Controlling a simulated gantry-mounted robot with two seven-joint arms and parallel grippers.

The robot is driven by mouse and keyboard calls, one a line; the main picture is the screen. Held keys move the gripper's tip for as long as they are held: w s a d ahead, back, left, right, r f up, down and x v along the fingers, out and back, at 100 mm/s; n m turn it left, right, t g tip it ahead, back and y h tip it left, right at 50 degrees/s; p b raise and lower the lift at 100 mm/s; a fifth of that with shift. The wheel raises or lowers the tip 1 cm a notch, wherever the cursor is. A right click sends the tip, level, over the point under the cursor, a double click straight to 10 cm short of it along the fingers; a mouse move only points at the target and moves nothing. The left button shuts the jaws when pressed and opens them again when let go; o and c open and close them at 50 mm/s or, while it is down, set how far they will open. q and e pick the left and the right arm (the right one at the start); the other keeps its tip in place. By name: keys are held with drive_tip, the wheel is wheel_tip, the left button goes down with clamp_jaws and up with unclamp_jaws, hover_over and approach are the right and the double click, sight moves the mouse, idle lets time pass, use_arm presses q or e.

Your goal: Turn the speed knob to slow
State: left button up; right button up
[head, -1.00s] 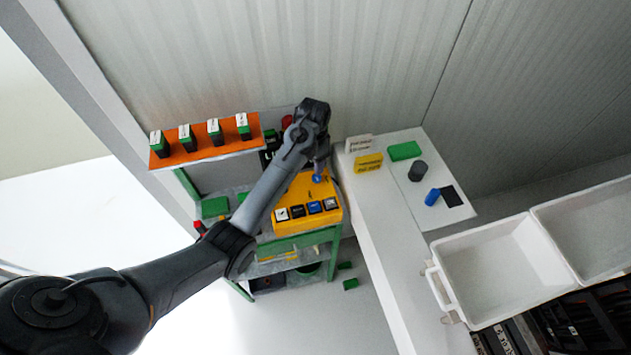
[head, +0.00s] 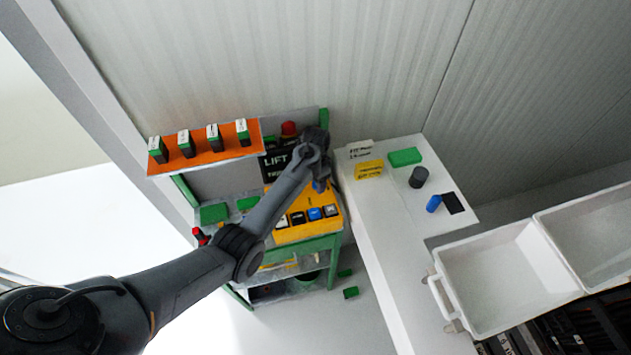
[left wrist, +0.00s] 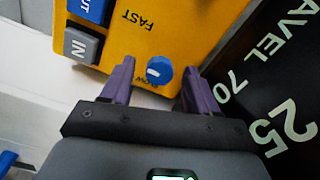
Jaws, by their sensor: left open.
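The speed knob (left wrist: 159,71) is a round blue knob with a short white mark, on the yellow control box (left wrist: 185,22). The mark lies on the knob's left side in the left wrist view. FAST is printed above the knob there, and SLOW beside it is partly covered by a finger. My left gripper (left wrist: 156,72) is open, its two purple fingers on either side of the knob with gaps showing. In the head view my left gripper (head: 320,183) is over the back right of the yellow box (head: 293,231) and mostly hides the knob.
Several push buttons (head: 314,213) line the box's front. A black LIFT sign (head: 277,160) and red button (head: 289,128) stand behind. An orange shelf (head: 205,158) is at left. A white table (head: 378,210) with small blocks stands close at right.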

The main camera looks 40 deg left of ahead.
use_arm(q)
drive_tip(key=shift+f, duration=0.35)
drive_tip(key=c, duration=1)
drive_tip(key=shift+c, duration=0.2)
